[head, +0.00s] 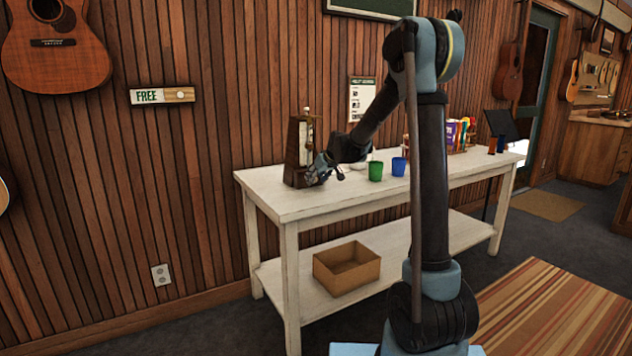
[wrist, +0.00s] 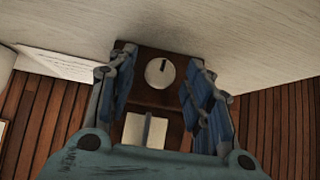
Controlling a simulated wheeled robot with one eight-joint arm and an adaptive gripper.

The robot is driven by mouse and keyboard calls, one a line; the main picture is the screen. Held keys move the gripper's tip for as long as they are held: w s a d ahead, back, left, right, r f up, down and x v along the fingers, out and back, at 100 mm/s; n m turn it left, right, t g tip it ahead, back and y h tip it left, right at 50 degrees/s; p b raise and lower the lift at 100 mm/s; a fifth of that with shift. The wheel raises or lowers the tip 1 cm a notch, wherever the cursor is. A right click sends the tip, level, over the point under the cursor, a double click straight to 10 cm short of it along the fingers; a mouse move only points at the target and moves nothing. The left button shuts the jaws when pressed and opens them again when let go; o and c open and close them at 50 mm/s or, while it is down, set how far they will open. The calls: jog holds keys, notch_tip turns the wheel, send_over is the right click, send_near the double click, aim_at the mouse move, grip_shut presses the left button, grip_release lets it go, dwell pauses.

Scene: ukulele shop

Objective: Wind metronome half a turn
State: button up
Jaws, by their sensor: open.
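A dark wooden metronome (head: 293,145) with a pale front plate stands upright on the left end of the whitewashed table (head: 270,200). My gripper (head: 318,172) is at the low front of the metronome. In the wrist view my gripper (wrist: 161,90) is open, with one blue-padded finger on each side of the metronome (wrist: 148,97). A round pale knob (wrist: 160,72) with a dark mark shows between the fingers, with nothing gripped. The pale plate (wrist: 145,130) shows below it. I cannot tell whether either finger touches the metronome.
A green cup (head: 376,171) and a blue cup (head: 399,166) stand to the right of my gripper on the table. Farther right are several colourful items (head: 452,135). A cardboard box (head: 346,268) sits on the lower shelf. The plank wall (head: 200,150) is close behind the table.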

jog(key=shift+w+a+f, duration=0.15)
jog(key=shift+w+f, duration=0.05)
jog(key=shift+f, duration=0.1)
jog(key=c, duration=1)
jog(key=shift+n+t+h, duration=0.3)
jog(key=shift+h, duration=0.1)
